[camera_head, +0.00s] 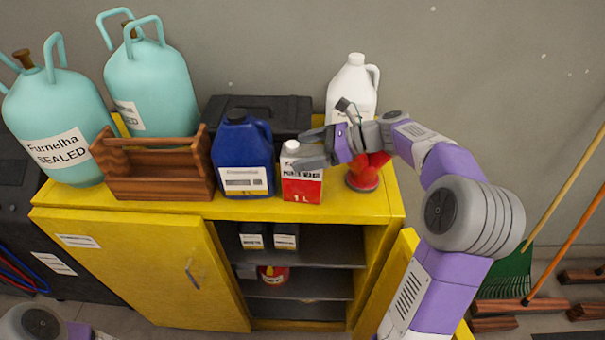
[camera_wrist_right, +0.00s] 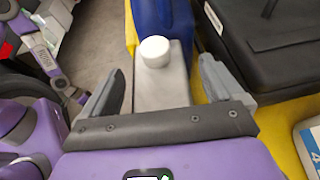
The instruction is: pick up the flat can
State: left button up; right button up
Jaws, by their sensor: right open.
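The flat can (camera_head: 302,186) is a rectangular can with a white cap and a red and white label. It stands upright on the yellow cabinet top, just right of a blue jug. My right gripper (camera_head: 308,150) is open at the can's upper right, and its fingers partly cover the can's top. In the right wrist view, the flat can's grey top and side (camera_wrist_right: 162,85) with the white cap show between the two spread fingers of the gripper (camera_wrist_right: 160,78). Gaps show on both sides. My left gripper is out of view.
The blue jug (camera_head: 240,160) stands close beside the can. A black case (camera_head: 275,110) lies behind. A red object (camera_head: 362,178) sits under my right wrist, with a white jug (camera_head: 352,88) behind. A wooden caddy (camera_head: 155,183) and teal tanks (camera_head: 150,85) fill the left.

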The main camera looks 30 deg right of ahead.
jog(key=shift+w+a+f, duration=0.2)
jog(key=shift+w+a, duration=0.05)
jog(key=shift+a, duration=0.2)
grip_shut()
jog(key=shift+r, duration=0.1)
